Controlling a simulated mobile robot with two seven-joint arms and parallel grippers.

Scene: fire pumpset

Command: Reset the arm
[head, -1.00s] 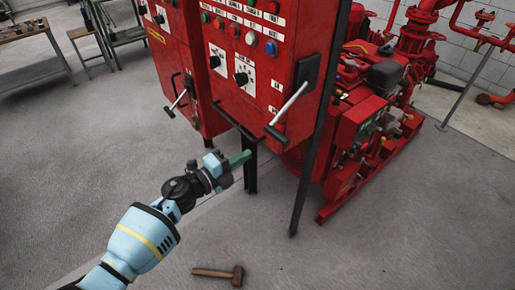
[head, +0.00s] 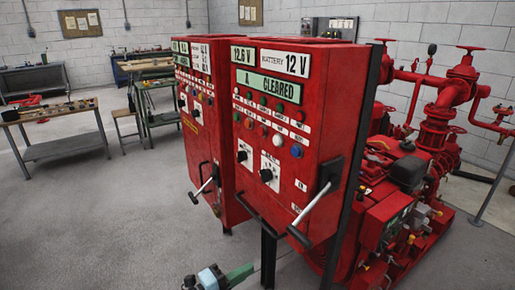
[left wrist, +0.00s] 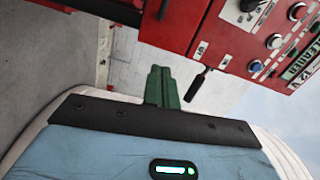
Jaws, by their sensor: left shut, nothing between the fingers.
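My left gripper (head: 238,273) shows at the bottom edge of the head view, below the nearer red control cabinet. Its green fingers (left wrist: 161,88) are together and empty in the left wrist view. The nearer cabinet (head: 330,150) has displays reading "12.6 V", "12 V" and "CLEARED", with buttons and two black rotary switches. A lever with a pale shaft (head: 316,206) sticks out from its right side. In the left wrist view the cabinet's panel (left wrist: 270,40) appears turned at the upper right. My right gripper is not in view.
A second red cabinet (head: 190,120) stands behind to the left. A red pump set (head: 400,200) with pipes stands at the right. Workbenches (head: 60,145) with tools stand at the far left. The grey floor (head: 90,230) at left is open.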

